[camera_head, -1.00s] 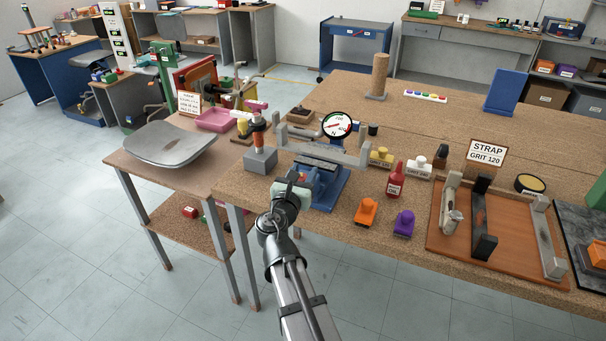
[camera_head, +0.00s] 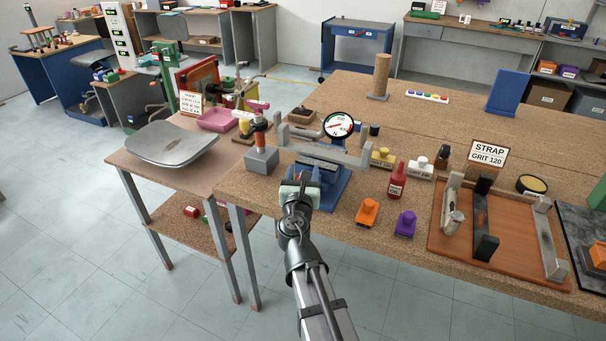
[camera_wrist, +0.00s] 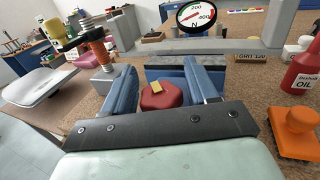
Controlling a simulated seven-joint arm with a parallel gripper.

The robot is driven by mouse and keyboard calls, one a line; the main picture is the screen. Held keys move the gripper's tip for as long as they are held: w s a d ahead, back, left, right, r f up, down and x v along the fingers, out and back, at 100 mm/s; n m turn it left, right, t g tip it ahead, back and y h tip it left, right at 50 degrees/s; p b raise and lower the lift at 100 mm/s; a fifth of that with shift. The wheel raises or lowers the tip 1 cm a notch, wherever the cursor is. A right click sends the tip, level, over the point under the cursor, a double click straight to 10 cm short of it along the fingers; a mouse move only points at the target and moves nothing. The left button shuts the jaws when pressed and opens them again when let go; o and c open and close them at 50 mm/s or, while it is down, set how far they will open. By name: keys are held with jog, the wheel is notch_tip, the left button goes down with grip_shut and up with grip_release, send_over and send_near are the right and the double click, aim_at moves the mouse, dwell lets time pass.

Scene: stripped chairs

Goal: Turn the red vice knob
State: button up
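The red vice knob (camera_wrist: 161,97), a faceted knob with a small yellow mark on it, shows in the wrist view at the front of the blue vice (camera_head: 331,193). My gripper (camera_wrist: 164,82) is open, with one blue finger on each side of the knob. Slim gaps seem to show between the knob and the fingers, though contact lower down cannot be told.
A round dial gauge (camera_head: 338,125) stands behind the vice. An orange-handled tool on a grey block (camera_head: 261,160) is to the left. A red oil bottle (camera_head: 397,182), an orange piece (camera_head: 367,212) and a purple piece (camera_head: 405,224) are to the right.

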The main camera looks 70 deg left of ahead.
jog(key=shift+o, duration=0.4)
jog(key=shift+d, duration=0.1)
jog(key=v, duration=1.3)
jog(key=shift+s+d, duration=0.3)
jog(key=shift+m, duration=0.3)
